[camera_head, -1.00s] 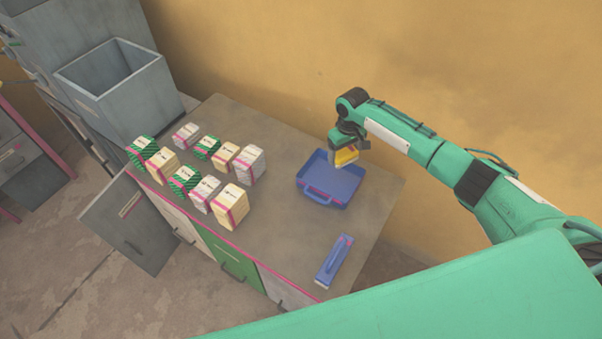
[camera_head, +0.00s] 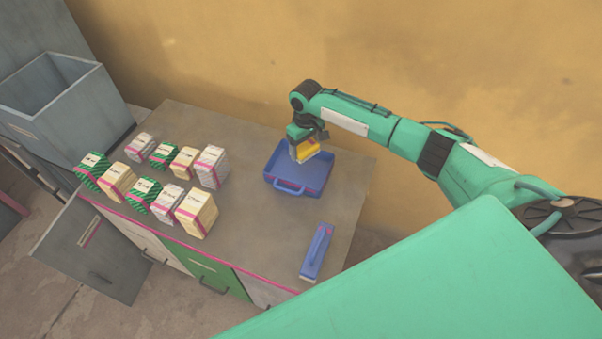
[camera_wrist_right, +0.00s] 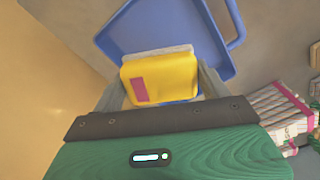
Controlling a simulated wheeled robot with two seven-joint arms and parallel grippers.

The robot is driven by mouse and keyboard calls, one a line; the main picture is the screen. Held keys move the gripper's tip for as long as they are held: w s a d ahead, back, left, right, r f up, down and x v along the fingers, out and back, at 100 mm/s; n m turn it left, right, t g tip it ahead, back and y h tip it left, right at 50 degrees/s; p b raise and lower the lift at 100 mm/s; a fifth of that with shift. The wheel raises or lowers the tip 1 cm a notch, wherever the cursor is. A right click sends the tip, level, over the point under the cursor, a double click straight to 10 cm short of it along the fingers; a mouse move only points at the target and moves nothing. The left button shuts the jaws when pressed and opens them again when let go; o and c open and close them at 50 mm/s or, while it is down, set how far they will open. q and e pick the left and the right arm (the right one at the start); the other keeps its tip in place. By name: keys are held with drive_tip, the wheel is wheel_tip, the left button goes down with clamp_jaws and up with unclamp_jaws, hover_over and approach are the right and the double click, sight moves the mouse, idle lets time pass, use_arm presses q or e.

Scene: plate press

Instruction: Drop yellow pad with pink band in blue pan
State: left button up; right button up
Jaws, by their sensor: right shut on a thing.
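The yellow pad (camera_head: 306,150) has a pale underside, and a pink-red patch shows on it in the right wrist view (camera_wrist_right: 160,78). My right gripper (camera_head: 300,148) is shut on the pad and holds it over the blue pan (camera_head: 312,184). The pan is a shallow tray with a handle at its near side, on the table. It also shows behind the pad in the right wrist view (camera_wrist_right: 185,25). I cannot tell whether the pad touches the pan floor. My left gripper is not in view.
Several banded packs (camera_head: 196,213) in green, cream and white stand in rows left of the pan. A blue long-handled tool (camera_head: 317,252) lies at the table's near right. A grey open bin (camera_head: 70,110) stands at the left, and the wall is close behind the pan.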

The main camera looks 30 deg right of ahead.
drive_tip(key=o, duration=1)
drive_tip(key=shift+c, duration=0.2)
drive_tip(key=shift+o, duration=0.2)
drive_tip(key=shift+f, duration=0.1)
wheel_tip(320, 180, up, 14)
drive_tip(key=b, duration=0.3)
drive_tip(key=shift+f, duration=0.15)
